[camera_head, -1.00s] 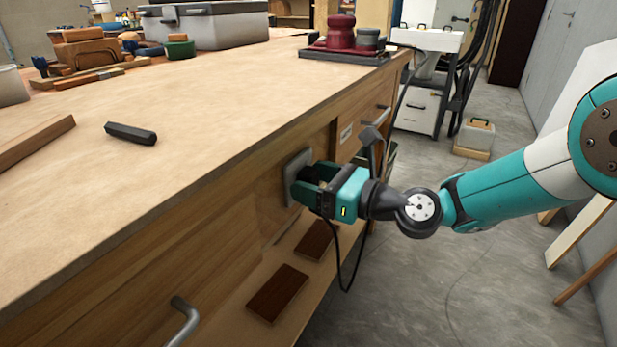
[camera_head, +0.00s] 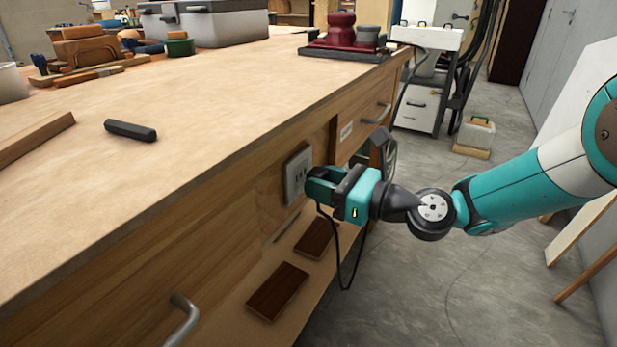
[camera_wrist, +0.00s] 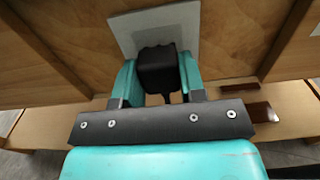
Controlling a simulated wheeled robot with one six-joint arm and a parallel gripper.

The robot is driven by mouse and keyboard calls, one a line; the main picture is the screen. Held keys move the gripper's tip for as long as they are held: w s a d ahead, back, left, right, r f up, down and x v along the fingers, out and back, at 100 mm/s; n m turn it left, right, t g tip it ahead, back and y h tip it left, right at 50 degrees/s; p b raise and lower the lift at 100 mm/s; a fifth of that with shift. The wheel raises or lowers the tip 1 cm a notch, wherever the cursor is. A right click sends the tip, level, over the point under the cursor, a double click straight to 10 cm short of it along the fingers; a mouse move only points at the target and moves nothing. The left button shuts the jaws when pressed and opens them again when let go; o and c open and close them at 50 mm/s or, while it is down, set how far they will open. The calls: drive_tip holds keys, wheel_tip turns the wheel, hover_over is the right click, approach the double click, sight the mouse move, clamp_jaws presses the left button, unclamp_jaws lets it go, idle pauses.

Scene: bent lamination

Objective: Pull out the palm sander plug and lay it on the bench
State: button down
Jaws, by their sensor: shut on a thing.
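My gripper (camera_head: 322,185) is shut on the black plug (camera_wrist: 158,70), which sits between the two teal fingers in the wrist view. In the head view the gripper is a little out from the bench's side, and the fingers mostly hide the plug. The grey outlet plate (camera_head: 298,175) on the bench's side shows its dark slots uncovered. It also shows behind the plug in the wrist view (camera_wrist: 125,35). A black cord (camera_head: 340,270) hangs in a loop below the gripper. The bench (camera_head: 200,130) has a wide pale wooden top above and to the left of the gripper.
A dark bar (camera_head: 130,130) and a wooden strip (camera_head: 30,140) lie on the bench top at left. A tray (camera_head: 345,54) with red and grey pieces is at its far corner. Metal drawer handles (camera_head: 182,322) stick out. Much of the middle of the top is clear.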

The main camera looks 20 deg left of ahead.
drive_tip(key=shift+s+d, duration=0.2)
drive_tip(key=shift+d, duration=1.9)
